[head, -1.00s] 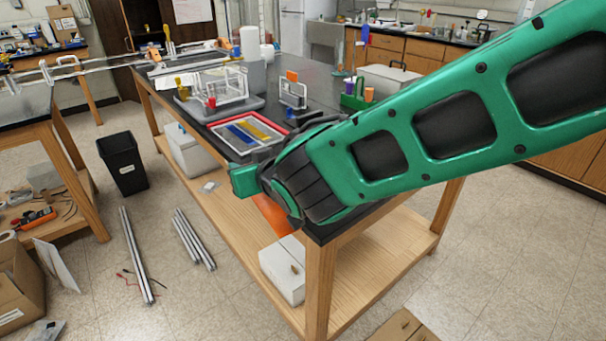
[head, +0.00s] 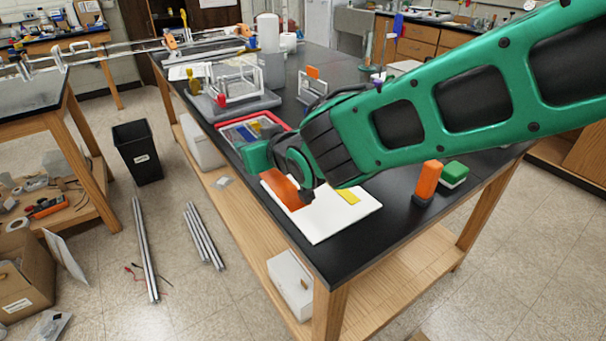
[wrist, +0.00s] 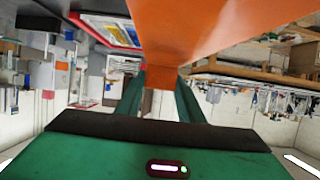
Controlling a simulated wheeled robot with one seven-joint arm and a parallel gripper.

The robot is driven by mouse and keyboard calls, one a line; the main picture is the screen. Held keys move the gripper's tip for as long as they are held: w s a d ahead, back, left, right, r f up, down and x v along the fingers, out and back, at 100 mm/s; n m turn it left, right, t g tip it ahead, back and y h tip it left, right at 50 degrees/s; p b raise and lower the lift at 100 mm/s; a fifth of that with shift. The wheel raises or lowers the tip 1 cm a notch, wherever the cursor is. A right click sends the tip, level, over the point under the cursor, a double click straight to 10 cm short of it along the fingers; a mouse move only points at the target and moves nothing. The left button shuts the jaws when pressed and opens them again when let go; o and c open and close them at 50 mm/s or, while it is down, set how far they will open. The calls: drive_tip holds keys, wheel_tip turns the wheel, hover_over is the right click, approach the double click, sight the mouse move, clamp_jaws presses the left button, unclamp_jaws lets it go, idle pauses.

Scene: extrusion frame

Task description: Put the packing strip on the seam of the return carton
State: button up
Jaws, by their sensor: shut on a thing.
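My gripper (head: 285,158) is over the near part of the black bench. It is shut on a long orange piece, apparently the packing strip (head: 284,188), which slants down in front of a white board. In the wrist view the orange strip (wrist: 190,40) runs from between the fingers and fills the upper middle. Its far end is partly hidden by my arm in the head view. An open cardboard box (head: 22,285) with a white label is on the floor at the lower left. I cannot tell whether it is the return carton, and no seam shows.
The white board (head: 325,218) lies on the bench with a yellow piece (head: 348,197) on it. A red-rimmed tray (head: 232,136) is behind my gripper. An orange-and-black object (head: 427,180) and a green block (head: 454,172) stand to the right. A black bin (head: 138,152) is on the floor.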

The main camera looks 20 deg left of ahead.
drive_tip(key=w+d+f, duration=0.1)
drive_tip(key=w+f, duration=0.1)
drive_tip(key=w+d+f, duration=0.4)
drive_tip(key=w, duration=0.1)
drive_tip(key=shift+w, duration=0.1)
drive_tip(key=shift+f, duration=2)
drive_tip(key=shift+f, duration=0.1)
drive_tip(key=o, duration=1)
